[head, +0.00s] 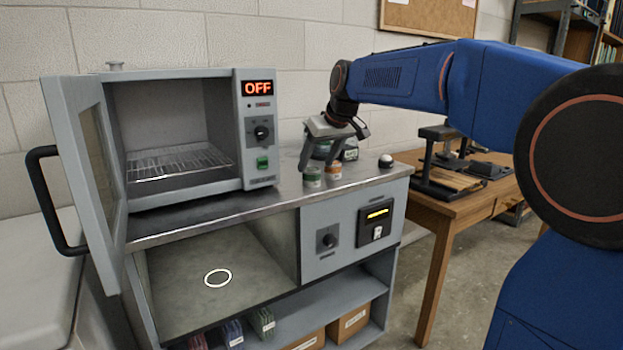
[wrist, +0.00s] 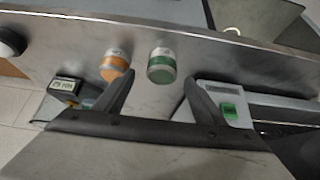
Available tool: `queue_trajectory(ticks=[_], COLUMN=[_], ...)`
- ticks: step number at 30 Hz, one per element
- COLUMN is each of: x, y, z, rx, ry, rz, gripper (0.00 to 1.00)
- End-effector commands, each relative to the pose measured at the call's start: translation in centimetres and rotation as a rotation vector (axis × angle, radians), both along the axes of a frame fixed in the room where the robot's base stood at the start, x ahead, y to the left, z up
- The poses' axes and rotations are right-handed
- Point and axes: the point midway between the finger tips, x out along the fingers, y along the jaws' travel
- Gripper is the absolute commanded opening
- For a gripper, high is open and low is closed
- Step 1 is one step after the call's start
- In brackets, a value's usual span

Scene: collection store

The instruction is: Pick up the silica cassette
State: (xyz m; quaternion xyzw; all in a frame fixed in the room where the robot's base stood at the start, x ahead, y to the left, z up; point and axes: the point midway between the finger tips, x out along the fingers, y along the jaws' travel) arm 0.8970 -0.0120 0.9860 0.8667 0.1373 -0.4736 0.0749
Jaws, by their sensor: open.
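My gripper (head: 318,164) is open and empty, pointing down over the right part of the steel bench top. Small round containers with pale tops stand close under it: a green one (head: 312,177) and an orange one (head: 333,172). In the wrist view the green one (wrist: 161,66) shows between my fingers (wrist: 160,78), and the orange one (wrist: 116,66) lies beside the left fingertip. A dark container with a pale label (head: 350,150) stands behind; it also shows in the wrist view (wrist: 66,88). I cannot read which one is the silica cassette.
An oven with its door open (head: 160,130) and an OFF display stands left on the bench. A white dome button (head: 386,161) sits at the bench's right end. A wooden table (head: 450,200) with a press-like stand is at right. Coloured packets and boxes fill the lower shelf.

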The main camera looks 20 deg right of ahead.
Motion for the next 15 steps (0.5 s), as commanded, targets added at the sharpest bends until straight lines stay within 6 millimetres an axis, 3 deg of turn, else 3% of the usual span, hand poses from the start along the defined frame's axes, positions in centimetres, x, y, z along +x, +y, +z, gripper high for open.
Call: queue_trajectory(ticks=[15], x=[2.6], y=[1.1], z=[-4.2], rx=[0.000], ry=[0.000], rz=[0.000], gripper=[0.64])
